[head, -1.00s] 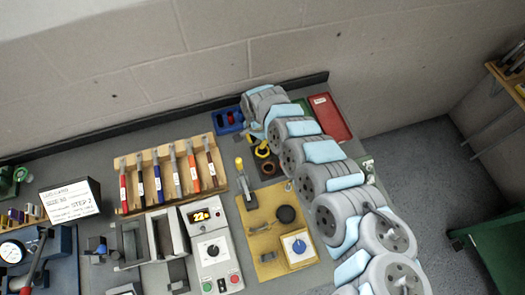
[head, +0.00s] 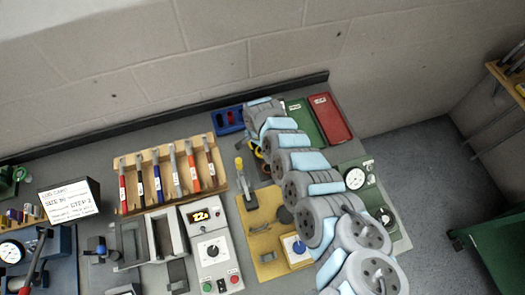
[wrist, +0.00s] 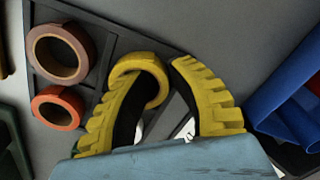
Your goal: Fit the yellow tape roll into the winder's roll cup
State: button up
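The yellow tape roll (wrist: 157,70) lies in the dark tray (wrist: 92,82), beside a brown roll (wrist: 60,52) and a smaller orange-red roll (wrist: 57,108). My gripper (wrist: 160,75) is right over it, its yellow ribbed fingers apart. The left finger overlaps the roll and the right fingertip is close to its right rim; I cannot tell if they touch it. In the head view my arm hides the gripper and most of the tray. A tan board (head: 254,239), which looks like the winder, carries a dark round part (head: 285,215), perhaps the roll cup, and a blue dial.
A rack of several coloured tools (head: 147,163) stands left of the board, with a grey meter box (head: 211,245) in front. A blue bin (head: 229,121) and green and red trays (head: 330,118) lie at the back. A green gauge unit (head: 386,207) is right of my arm.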

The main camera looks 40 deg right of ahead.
grip_shut()
jog(key=shift+r, duration=0.15)
